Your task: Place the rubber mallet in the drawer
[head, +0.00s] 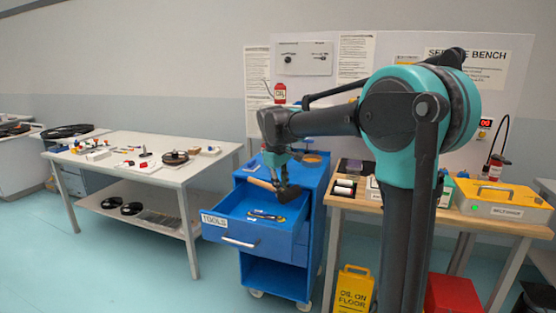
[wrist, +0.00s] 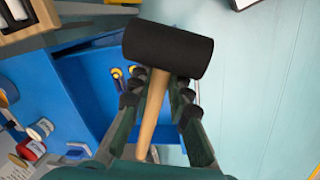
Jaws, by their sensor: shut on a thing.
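The rubber mallet, with a black head and a light wooden handle, is in my gripper. In the wrist view the mallet (wrist: 168,50) has its head just beyond the fingertips, and its handle runs back between the fingers. My gripper (wrist: 160,95) is shut on the handle. In the head view my gripper (head: 283,178) is above the open blue drawer, and the mallet's handle (head: 262,185) sticks out to the left. The drawer (head: 225,222), labelled TOOLS, is pulled out from the blue cart. Tools with yellow and dark parts (head: 266,216) lie in it.
The blue cart (head: 310,180) carries a few small items on top. A wooden-topped service bench (head: 470,220) stands at its right, with a yellow floor sign (head: 355,290) below. A white table (head: 130,175) with reels and small parts stands at the left. Floor in front is clear.

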